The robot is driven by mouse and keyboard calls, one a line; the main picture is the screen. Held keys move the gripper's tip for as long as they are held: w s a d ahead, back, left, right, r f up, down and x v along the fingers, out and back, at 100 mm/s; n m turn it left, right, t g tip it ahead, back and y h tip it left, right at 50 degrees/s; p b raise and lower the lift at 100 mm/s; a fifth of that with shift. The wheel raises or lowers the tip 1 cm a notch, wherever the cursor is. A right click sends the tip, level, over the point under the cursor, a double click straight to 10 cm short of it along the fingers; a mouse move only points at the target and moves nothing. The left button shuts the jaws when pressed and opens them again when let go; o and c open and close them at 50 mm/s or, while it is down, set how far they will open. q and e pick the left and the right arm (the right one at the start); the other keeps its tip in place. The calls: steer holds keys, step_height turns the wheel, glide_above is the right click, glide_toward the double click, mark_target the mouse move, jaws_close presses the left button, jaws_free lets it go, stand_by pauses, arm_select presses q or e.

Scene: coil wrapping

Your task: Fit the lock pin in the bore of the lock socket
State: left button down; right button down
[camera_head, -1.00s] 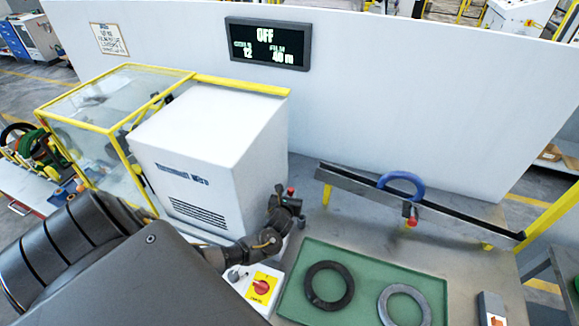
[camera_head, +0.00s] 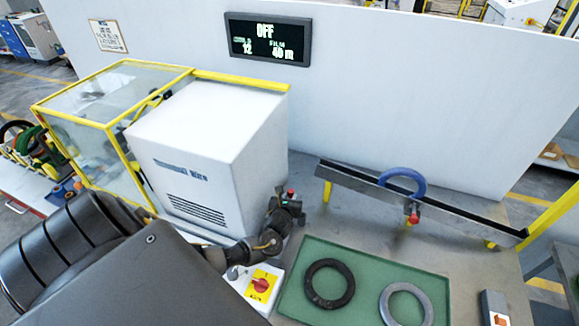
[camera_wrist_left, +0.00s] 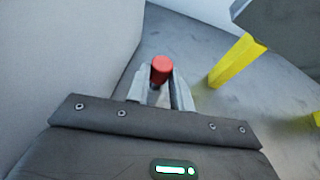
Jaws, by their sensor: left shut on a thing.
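The red-capped lock pin (camera_wrist_left: 161,69) stands between my left gripper's fingertips (camera_wrist_left: 161,92) in the left wrist view. The fingers are shut on it. In the head view the left gripper (camera_head: 289,206) is in front of the white machine's right side, with the red cap (camera_head: 291,192) at its tip. It is above and behind the switch box. A small grey metal fitting (camera_head: 234,272) stands on that box beside the red rotary switch; it may be the lock socket, but I cannot see a bore. The pin's lower end is hidden. My right gripper is not in view.
A green mat (camera_head: 370,287) holds a black ring (camera_head: 330,284) and a grey ring (camera_head: 405,305). The white machine (camera_head: 205,155) stands behind my left arm. The switch box (camera_head: 258,290) is in front.

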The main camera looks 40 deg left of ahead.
arm_select(q)
steer(key=shift+f+b, duration=0.55)
steer(key=shift+f, duration=0.35)
steer(key=c, duration=1.1)
jaws_free()
steer(key=shift+c, duration=0.2)
steer(key=v, duration=1.1)
steer(key=shift+w, duration=0.1)
